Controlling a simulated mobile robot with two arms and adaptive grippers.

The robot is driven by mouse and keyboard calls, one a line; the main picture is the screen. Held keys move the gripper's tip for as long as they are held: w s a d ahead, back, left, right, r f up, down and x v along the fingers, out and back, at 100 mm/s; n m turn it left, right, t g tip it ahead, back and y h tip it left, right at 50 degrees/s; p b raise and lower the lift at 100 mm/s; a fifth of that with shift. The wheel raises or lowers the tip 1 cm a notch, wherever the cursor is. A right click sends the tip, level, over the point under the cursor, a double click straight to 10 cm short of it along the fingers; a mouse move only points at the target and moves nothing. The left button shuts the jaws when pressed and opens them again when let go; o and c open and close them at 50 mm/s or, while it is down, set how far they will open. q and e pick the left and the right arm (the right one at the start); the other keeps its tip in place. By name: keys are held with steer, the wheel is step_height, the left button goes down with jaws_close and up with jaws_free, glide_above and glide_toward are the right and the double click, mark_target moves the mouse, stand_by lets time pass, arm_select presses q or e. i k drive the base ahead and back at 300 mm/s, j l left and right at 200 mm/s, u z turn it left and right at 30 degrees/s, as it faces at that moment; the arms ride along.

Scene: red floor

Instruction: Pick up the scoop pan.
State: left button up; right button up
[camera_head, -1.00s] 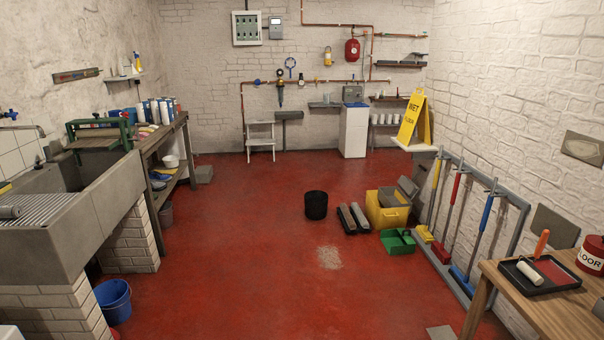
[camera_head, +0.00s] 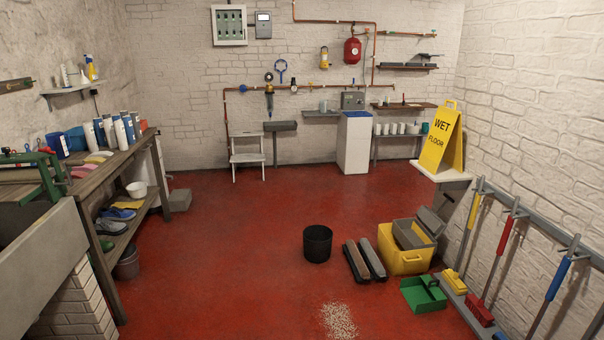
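The scoop pan is the green dustpan-like pan (camera_head: 424,295) on the red floor at the lower right, with a dark opening and a raised handle part. It lies in front of the yellow bucket (camera_head: 402,262) and beside the wall rack's brushes. Neither of my grippers shows in the head view.
A black bin (camera_head: 317,243) and two long dark bars (camera_head: 364,261) stand left of the pan. A pale patch of grains (camera_head: 339,321) lies on the floor. A rack with a yellow broom (camera_head: 454,281) and a red broom (camera_head: 479,309) lines the right wall.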

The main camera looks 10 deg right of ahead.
mark_target(422, 293)
steer(key=i+z, duration=0.15)
steer(key=i, duration=0.5)
steer(key=i+z, duration=0.15)
steer(key=i, duration=0.5)
steer(key=i+j+z, duration=0.15)
steer(key=i, duration=0.5)
